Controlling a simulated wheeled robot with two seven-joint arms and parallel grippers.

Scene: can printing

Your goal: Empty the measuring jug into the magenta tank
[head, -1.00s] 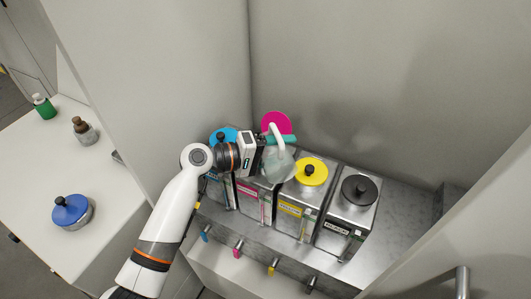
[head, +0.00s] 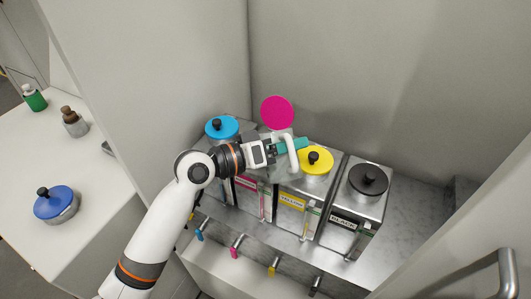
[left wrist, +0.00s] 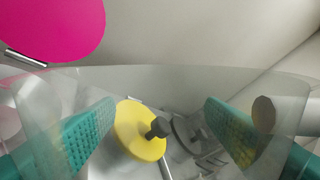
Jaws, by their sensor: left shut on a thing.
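My left gripper (head: 288,148) is shut on the clear measuring jug (head: 292,160), whose pale handle shows beside the teal fingers. It holds the jug over the magenta tank (head: 252,198), the second from the left. That tank's round magenta lid (head: 277,112) stands raised behind the jug. The jug's body is see-through and partly hidden by the gripper, so its exact tilt and contents are unclear. In the left wrist view the jug's clear wall (left wrist: 180,75) spans the picture, with the teal fingers on both sides and the magenta lid (left wrist: 60,25) at top left. My right gripper is out of view.
The cyan (head: 221,127), yellow (head: 315,160) and black (head: 368,180) lids sit closed on neighbouring tanks, close beside the jug. Taps stick out below. A side table at left holds a blue-lidded pot (head: 56,204) and bottles. Cabinet walls enclose the tanks.

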